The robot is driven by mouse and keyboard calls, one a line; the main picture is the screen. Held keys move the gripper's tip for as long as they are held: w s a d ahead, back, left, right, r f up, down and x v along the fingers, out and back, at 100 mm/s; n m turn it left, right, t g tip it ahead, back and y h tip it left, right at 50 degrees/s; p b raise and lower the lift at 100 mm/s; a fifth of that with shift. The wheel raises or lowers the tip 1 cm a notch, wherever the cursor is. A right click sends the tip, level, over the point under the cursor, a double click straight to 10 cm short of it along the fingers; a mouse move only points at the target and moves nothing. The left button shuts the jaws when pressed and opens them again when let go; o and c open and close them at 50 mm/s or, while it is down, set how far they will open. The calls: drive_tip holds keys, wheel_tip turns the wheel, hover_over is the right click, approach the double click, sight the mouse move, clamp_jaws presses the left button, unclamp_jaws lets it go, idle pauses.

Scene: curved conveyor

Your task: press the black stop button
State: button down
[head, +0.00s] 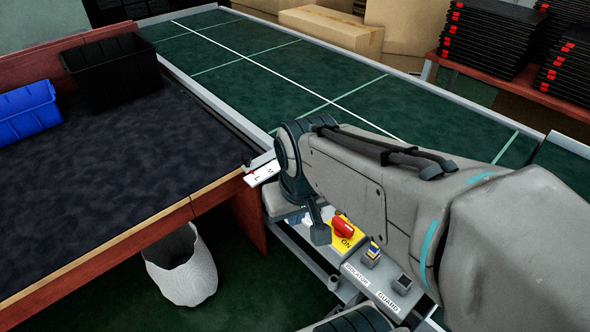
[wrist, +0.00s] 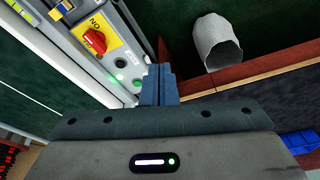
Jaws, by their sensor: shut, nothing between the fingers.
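My gripper (wrist: 160,72) is shut and empty in the wrist view. Its blue-grey fingertips are over the edge of the grey control panel (wrist: 118,40), beside a small dark round button (wrist: 120,63) and green-lit spots. Whether that dark button is the black stop button I cannot tell, and whether the fingertips touch the panel is unclear. In the head view my gripper (head: 320,234) points down at the panel, left of the red rotary knob on its yellow plate (head: 347,241). My gripper and arm hide the panel's small buttons there.
The green conveyor (head: 235,62) runs behind the panel. A dark-topped table (head: 100,180) stands at left with a black bin (head: 110,70) and a blue bin (head: 28,112). A white waste basket (head: 182,272) stands below its edge. Switches labelled isolator and guard (head: 388,300) adjoin the knob.

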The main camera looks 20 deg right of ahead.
drive_tip(key=w+d+f+n+g+b, duration=0.1)
drive_tip(key=w+d+f+n+b, duration=0.1)
drive_tip(key=w+d+f+b, duration=0.2)
drive_tip(key=w+d+f+n+g+b, duration=0.1)
drive_tip(key=w+d+f+b, duration=0.4)
drive_tip(key=w+d, duration=0.5)
drive_tip(key=w+n, duration=0.1)
drive_tip(key=w, duration=0.3)
drive_tip(key=shift+w+g, duration=0.4)
drive_tip(key=shift+f, duration=0.15)
wheel_tip(320, 180, down, 14)
drive_tip(key=shift+r+b, duration=0.1)
drive_tip(key=shift+b, duration=0.8)
